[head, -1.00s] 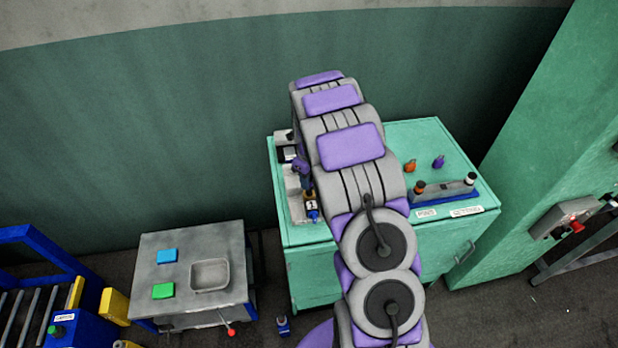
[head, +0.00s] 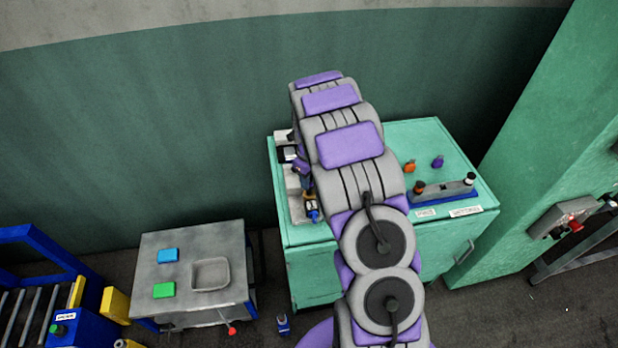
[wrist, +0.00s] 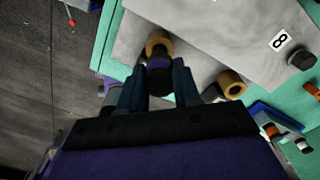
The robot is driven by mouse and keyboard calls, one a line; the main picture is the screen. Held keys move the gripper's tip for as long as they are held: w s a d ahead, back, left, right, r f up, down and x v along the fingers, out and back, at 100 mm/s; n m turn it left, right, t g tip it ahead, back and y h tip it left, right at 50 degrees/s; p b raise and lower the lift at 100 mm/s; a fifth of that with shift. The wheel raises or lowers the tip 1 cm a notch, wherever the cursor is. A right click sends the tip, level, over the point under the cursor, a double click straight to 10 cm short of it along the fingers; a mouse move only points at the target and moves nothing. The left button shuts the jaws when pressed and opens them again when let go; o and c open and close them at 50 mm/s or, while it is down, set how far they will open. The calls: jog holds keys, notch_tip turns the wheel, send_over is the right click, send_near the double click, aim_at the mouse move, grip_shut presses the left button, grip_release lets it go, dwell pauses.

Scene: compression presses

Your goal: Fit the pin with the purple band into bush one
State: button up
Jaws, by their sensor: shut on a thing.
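In the wrist view my gripper (wrist: 158,88) is shut on a dark pin with a purple band (wrist: 159,63). The pin's far end lines up with a tan ring-shaped bush (wrist: 159,40) at the edge of a grey plate (wrist: 205,40). I cannot tell whether the pin's tip is inside the bush or only in front of it. A second tan bush (wrist: 232,84) sits to the right on the same plate. No number shows beside the bush in line with the pin. In the head view my arm hides most of the gripper and pin.
The fixture stands on a green cabinet (head: 315,265). On its right are an orange piece (head: 410,166), a purple piece (head: 438,161) and a rack (head: 445,190). A grey table (head: 195,245) stands left.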

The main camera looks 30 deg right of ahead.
jog(key=shift+f, duration=1.85)
jog(key=o, duration=1.1)
jog(key=shift+o, duration=0.2)
notch_tip(320, 180, up, 17)
jog(key=p, duration=0.2)
jog(key=shift+r, duration=0.1)
